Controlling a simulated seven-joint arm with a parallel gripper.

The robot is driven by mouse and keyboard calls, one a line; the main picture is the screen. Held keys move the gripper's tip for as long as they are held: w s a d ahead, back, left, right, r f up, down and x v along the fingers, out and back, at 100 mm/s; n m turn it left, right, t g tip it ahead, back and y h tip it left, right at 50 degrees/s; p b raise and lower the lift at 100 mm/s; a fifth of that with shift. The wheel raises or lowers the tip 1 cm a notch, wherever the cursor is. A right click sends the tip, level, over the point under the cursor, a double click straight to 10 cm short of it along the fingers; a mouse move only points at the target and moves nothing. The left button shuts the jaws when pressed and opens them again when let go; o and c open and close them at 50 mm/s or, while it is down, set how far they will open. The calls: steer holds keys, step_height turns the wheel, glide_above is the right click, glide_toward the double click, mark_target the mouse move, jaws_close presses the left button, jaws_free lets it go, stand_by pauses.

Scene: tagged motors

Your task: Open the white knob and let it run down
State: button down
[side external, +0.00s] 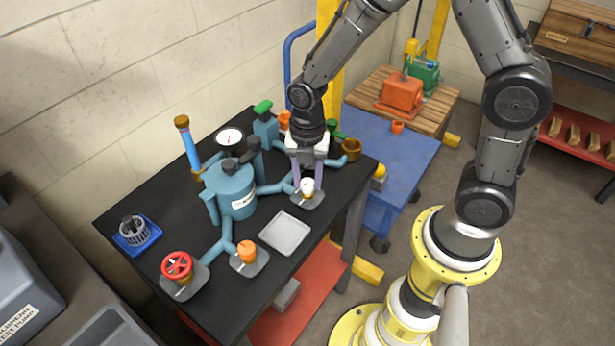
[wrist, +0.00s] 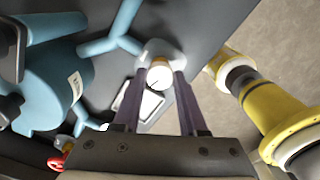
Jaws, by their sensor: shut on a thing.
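The white knob (side external: 308,186) stands on a small grey base plate at the right part of the black table, at the end of a blue pipe branch. In the wrist view the knob (wrist: 159,74) shows as a round pale cap with a dark mark on its top. My gripper (side external: 308,180) points down over it with its purple-grey fingers one on each side. In the wrist view my gripper (wrist: 159,78) is shut on the knob. The blue pump body (side external: 232,190) with its label stands to the left. The fingers hide part of the knob's sides.
An orange knob (side external: 247,250) and a red handwheel (side external: 177,267) stand at the front left. An empty grey tray (side external: 286,233) lies just left of and below the white knob. A brass cup (side external: 351,150), pipes and a gauge (side external: 230,139) stand close around.

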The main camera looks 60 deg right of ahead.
mark_target(308, 183)
steer(key=shift+r+n, duration=0.1)
steer(key=shift+n, duration=1.6)
steer(key=shift+c, duration=2.2)
jaws_free()
step_height(308, 183, up, 14)
